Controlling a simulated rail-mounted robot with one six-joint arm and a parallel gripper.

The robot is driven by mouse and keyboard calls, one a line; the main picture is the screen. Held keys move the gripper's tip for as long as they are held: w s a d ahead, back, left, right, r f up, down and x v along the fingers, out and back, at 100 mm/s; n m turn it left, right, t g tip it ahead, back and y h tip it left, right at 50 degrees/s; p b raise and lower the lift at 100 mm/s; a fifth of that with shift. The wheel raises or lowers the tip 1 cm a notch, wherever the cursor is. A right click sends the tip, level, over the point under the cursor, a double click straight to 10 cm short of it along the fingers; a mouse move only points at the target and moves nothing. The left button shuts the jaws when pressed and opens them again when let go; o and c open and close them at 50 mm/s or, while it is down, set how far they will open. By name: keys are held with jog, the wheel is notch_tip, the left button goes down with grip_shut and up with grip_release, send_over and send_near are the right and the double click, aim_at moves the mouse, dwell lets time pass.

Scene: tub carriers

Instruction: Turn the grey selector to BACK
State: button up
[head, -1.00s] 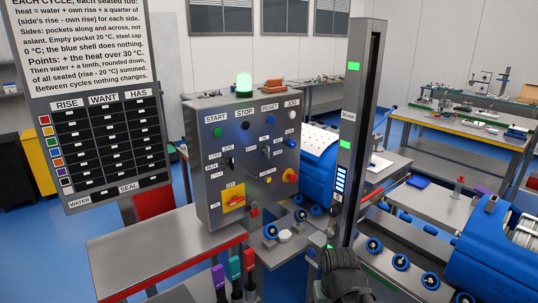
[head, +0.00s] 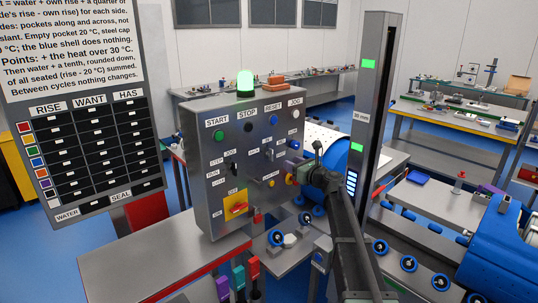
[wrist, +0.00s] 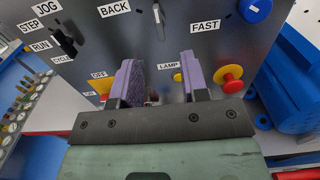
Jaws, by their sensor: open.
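The grey selector (wrist: 159,20) is a slim lever on the grey control panel (head: 215,165). In the wrist view it stands nearly upright at the top edge, between the BACK label (wrist: 114,8) on the left and the FAST label (wrist: 205,27) on the right. Its upper part is cut off. In the head view the selector (head: 269,154) is small and its setting is unclear. My gripper (wrist: 158,62) is open and empty, its two purple fingers apart, facing the panel below the selector and not touching it. In the head view my gripper (head: 284,164) is at the panel's right side.
A black selector (wrist: 66,45) marked JOG, STEP, RUN and CYCLE is on the left. Near my fingers are a yellow lamp (wrist: 178,77), a red stop button (wrist: 231,80) and a red-on-yellow OFF switch (head: 236,206). A blue tub (head: 326,165) stands right of the panel.

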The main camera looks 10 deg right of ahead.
aim_at(270, 155)
jog(key=x, duration=1.1)
jog(key=shift+a, duration=0.1)
jog(key=shift+s, duration=0.1)
grip_shut()
jog(key=shift+n, duration=0.5)
jog(key=n, duration=0.4)
jog(key=shift+s+a+f+n, duration=0.1)
jog(key=shift+n, duration=0.3)
jog(key=n, duration=0.6)
jog(key=shift+a+f, duration=0.1)
jog(key=shift+n, duration=0.3)
grip_release()
